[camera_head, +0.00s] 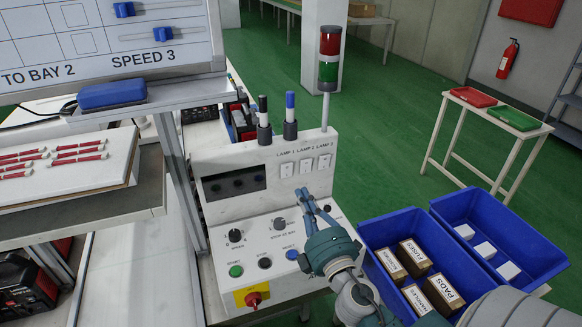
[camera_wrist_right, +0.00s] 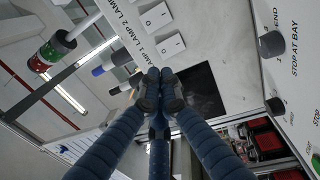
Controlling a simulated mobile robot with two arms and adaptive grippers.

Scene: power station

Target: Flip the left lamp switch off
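The left lamp switch (camera_head: 286,169), a white rocker under the LAMP 1 label, is the leftmost of three in a row on the control panel (camera_head: 237,212). In the right wrist view it appears as a white rocker (camera_wrist_right: 170,46) above the fingertips. I cannot tell its on or off position. My right gripper (camera_head: 304,195) has its blue fingers drawn together and empty, below the lamp switches. In the wrist view the right gripper's tips (camera_wrist_right: 160,90) meet, apart from the switch in the picture. My left gripper is not in view.
A red and green signal tower (camera_head: 329,58) stands behind the panel. Knobs and buttons, including a red stop button (camera_head: 252,299), lie on the lower panel. Blue bins (camera_head: 374,222) with boxes stand at the right. A shelf (camera_head: 150,198) is at the left.

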